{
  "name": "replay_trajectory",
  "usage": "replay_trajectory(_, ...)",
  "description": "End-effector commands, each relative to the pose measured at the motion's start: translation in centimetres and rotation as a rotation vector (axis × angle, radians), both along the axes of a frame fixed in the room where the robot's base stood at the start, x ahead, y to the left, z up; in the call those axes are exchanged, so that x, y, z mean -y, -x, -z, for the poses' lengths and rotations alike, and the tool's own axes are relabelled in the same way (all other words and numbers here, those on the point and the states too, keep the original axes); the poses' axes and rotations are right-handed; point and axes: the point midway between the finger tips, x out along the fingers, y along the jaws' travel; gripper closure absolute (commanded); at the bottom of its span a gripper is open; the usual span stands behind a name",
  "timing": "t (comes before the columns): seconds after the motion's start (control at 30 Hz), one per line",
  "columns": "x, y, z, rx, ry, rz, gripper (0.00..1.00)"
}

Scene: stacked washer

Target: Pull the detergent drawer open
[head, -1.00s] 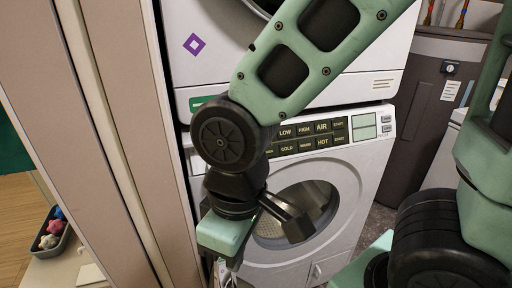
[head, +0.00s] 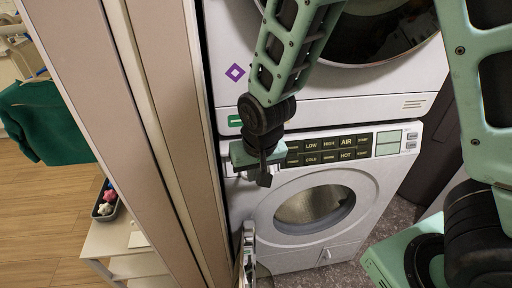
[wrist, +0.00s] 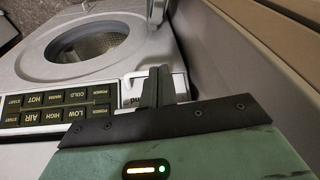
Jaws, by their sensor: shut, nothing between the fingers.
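The detergent drawer (wrist: 130,88) is a pale front with partly hidden dark lettering, beside the button panel in the wrist view. My gripper (wrist: 155,84) is in front of it, with the dark fingers together and empty. The fingers overlap the drawer front; I cannot tell whether they touch it. In the head view my gripper (head: 248,158) is at the left end of the lower washer's panel, and its hand hides most of the drawer there. I see no clear gap showing the drawer pulled out.
The lower washer's round door (head: 314,208) is shut, below the button panel (head: 326,149). A tan wall panel (head: 160,120) stands close on the left. A pale grey upright part (head: 247,250) is at the washer's lower left. A small tray (head: 106,205) is on a side table.

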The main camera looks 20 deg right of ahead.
Motion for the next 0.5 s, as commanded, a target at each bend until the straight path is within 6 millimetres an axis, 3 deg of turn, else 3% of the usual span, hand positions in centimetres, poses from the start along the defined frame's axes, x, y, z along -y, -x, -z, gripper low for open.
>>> replay_trajectory(0.03, 0.7, -1.1, -1.6, 0.023, 0.018, 0.036, 1.00)
replay_trajectory(0.2, 2.4, -3.9, -2.2, 0.094, 0.048, 0.118, 1.00)
replay_trajectory(0.37, 3.0, -4.9, -1.9, 0.118, 0.057, 0.142, 1.00)
replay_trajectory(0.5, 3.2, -5.3, -0.5, 0.116, 0.060, 0.143, 1.00)
